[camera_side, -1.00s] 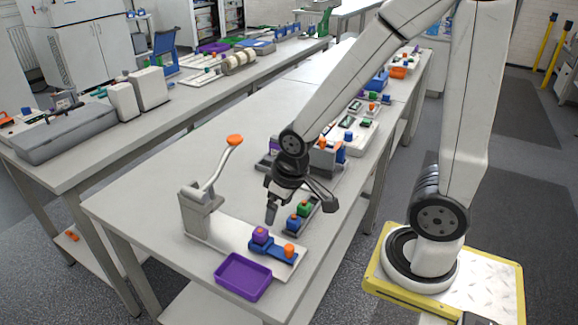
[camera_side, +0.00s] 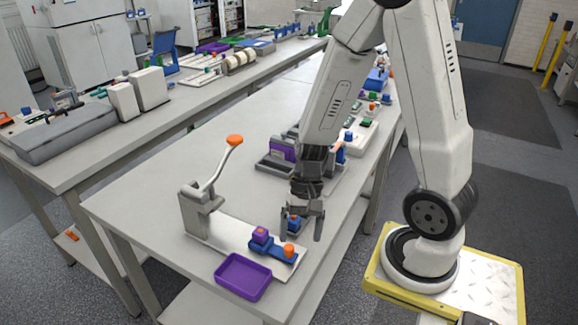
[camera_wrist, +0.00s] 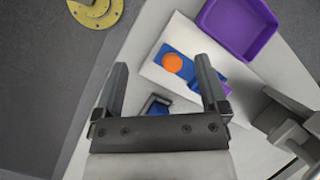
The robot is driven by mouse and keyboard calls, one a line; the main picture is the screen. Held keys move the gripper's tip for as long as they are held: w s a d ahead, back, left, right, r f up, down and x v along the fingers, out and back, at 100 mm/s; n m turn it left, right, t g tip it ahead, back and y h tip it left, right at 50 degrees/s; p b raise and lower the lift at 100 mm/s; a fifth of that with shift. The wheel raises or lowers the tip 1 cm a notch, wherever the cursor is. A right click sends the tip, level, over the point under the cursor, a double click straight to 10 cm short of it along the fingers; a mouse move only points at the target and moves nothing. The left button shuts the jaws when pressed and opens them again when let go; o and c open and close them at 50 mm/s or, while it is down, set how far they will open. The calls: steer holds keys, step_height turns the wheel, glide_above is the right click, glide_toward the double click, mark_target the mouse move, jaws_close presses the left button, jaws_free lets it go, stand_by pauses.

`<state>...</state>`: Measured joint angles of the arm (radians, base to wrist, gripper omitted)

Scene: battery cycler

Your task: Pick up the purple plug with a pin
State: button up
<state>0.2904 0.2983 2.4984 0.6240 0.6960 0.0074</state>
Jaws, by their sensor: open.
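The purple plug (camera_side: 260,234), with an orange top, stands upright in a blue holder (camera_side: 272,251) on the white base plate. An orange peg (camera_side: 289,251) stands at the holder's right end. In the wrist view the orange peg (camera_wrist: 172,62) shows between the fingers, and the purple plug (camera_wrist: 229,91) is mostly hidden behind the right finger. My gripper (camera_side: 301,237) is open and empty, pointing down, to the right of the purple plug and apart from it. It also shows in the wrist view (camera_wrist: 163,66).
A purple tray (camera_side: 243,277) lies at the table's near edge. A lever press with an orange knob (camera_side: 235,140) stands left of the plug. A blue plug (camera_side: 294,223) is behind my fingers. Bare table lies behind the press.

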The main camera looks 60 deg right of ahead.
mark_target(255, 232)
steer(key=m+y, duration=0.1)
steer(key=m, duration=0.1)
steer(key=m+y, duration=0.1)
steer(key=shift+w+a+f+m+t+y, duration=0.15)
steer(key=shift+a+f+m+t+y, duration=0.1)
steer(key=shift+f+m+t+y, duration=0.05)
steer(key=shift+w+a+m+t+y, duration=0.1)
steer(key=shift+w+m+t+y, duration=0.15)
steer(key=shift+m, duration=0.2)
steer(key=shift+w+m+t+y, duration=0.1)
steer(key=shift+m+t+y, duration=0.05)
steer(key=shift+m+y, duration=0.25)
steer(key=w+d+m+t, duration=0.1)
steer(key=m+t, duration=0.1)
steer(key=m, duration=0.1)
steer(key=w+d+m+t+y, duration=0.1)
steer(key=w+m+t, duration=0.1)
steer(key=m, duration=0.1)
steer(key=w+d+m+t+y, duration=0.1)
steer(key=w+m+t, duration=0.1)
steer(key=m+t, duration=0.1)
steer(key=shift+d+f, duration=0.25)
steer(key=shift+d, duration=0.05)
steer(key=shift+w+d+m+t, duration=0.35)
steer(key=shift+d+m+t, duration=0.05)
steer(key=shift+m+t, duration=0.15)
steer(key=shift+a+f, duration=0.1)
steer(key=shift+x, duration=1.25)
